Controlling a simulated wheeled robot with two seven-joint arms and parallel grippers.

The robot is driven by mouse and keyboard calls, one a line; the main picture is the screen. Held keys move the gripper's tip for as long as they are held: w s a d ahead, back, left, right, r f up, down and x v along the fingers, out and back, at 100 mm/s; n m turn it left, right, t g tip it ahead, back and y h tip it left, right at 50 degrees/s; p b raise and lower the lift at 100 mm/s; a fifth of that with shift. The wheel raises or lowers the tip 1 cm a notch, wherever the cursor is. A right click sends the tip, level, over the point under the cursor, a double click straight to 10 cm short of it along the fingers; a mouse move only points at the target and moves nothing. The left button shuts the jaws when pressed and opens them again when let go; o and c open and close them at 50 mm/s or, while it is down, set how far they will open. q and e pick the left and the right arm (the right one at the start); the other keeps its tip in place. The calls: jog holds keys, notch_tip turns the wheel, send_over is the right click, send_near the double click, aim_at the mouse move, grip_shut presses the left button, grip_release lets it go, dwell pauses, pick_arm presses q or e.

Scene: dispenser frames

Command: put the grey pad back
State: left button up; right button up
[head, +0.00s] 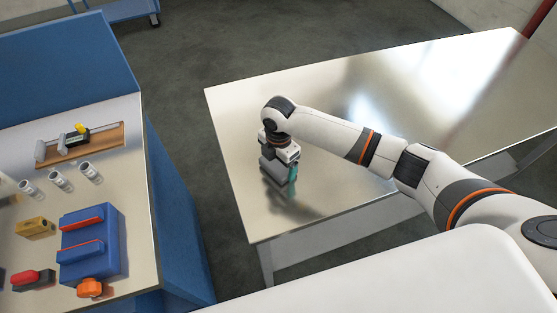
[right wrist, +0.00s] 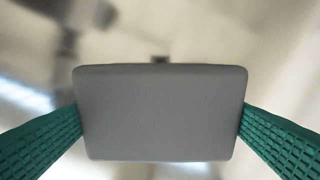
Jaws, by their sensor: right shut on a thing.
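The grey pad (right wrist: 160,112) fills the middle of the right wrist view as a flat block with rounded corners. The green ribbed fingers of my right gripper (right wrist: 160,125) press on its left and right sides. In the head view my right gripper (head: 281,178) points down over the near left part of the metal table (head: 330,110). The pad is largely hidden there by the gripper, and I cannot tell whether it touches the table top. My left gripper is not in view.
At left, a blue-sided workbench (head: 135,235) carries a blue block with red bars (head: 92,245), a wooden board (head: 105,138), several white cups (head: 60,181), a yellow block (head: 35,228) and an orange knob (head: 90,288). A floor gap separates it from the metal table, whose top is otherwise clear.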

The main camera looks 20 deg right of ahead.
jog(key=shift+f, duration=0.2)
jog(key=o, duration=0.7)
jog(key=shift+f, duration=0.1)
jog(key=shift+r, duration=0.2)
notch_tip(320, 180, up, 12)
jog(key=shift+f+b, duration=0.1)
jog(key=shift+b, duration=0.7)
